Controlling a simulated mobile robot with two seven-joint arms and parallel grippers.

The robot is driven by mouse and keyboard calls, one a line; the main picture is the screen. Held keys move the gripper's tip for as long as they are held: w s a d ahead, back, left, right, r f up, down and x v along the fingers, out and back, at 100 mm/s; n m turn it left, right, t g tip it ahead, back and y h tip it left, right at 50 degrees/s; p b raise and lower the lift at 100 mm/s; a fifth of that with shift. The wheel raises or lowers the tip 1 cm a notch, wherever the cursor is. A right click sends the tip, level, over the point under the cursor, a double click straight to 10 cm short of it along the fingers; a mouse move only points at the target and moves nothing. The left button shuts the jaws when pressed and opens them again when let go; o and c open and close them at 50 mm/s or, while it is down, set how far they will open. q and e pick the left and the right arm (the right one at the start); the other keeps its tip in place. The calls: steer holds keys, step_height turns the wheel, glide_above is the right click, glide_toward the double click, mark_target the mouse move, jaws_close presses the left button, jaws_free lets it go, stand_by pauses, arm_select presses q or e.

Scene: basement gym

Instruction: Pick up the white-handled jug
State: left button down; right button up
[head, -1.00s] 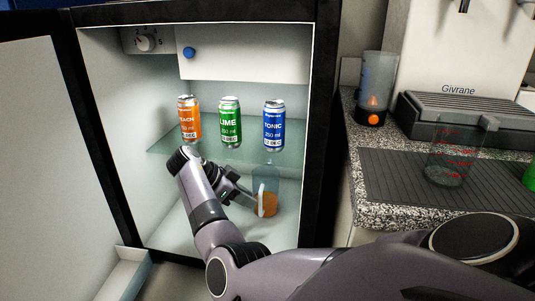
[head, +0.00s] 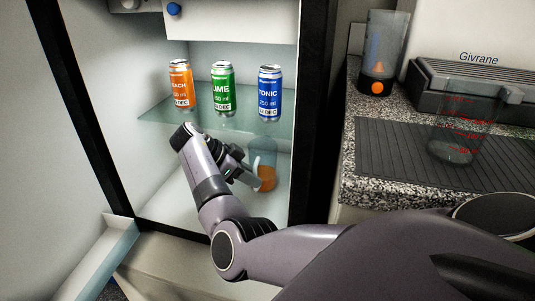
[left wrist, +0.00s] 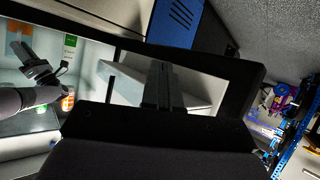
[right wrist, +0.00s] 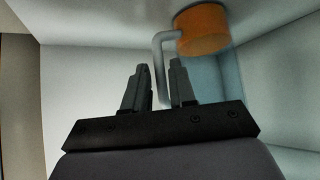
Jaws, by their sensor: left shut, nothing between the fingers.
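The jug (head: 266,178) is a clear vessel with orange contents, standing low in the open fridge below the glass shelf. Its white handle (head: 246,177) points left toward my right gripper (head: 237,168). In the right wrist view the handle (right wrist: 160,60) lies between the lines of the right gripper's two parted fingers (right wrist: 157,85), and the orange part (right wrist: 202,32) shows above right. I cannot tell whether the fingers touch the handle. My left gripper (left wrist: 163,85) is shut and empty, away from the jug; the head view does not show it.
Peach (head: 180,84), lime (head: 222,88) and tonic (head: 269,92) cans stand on the glass shelf (head: 200,118) above my right gripper. The open fridge door (head: 45,130) is at left. A counter at right bears a measuring jug with red marks (head: 465,130) and a blender-like cup (head: 383,55).

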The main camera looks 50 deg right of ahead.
steer(key=shift+s+d+f, duration=0.1)
steer(key=shift+d+f, duration=0.05)
jaws_close()
stand_by(0.6)
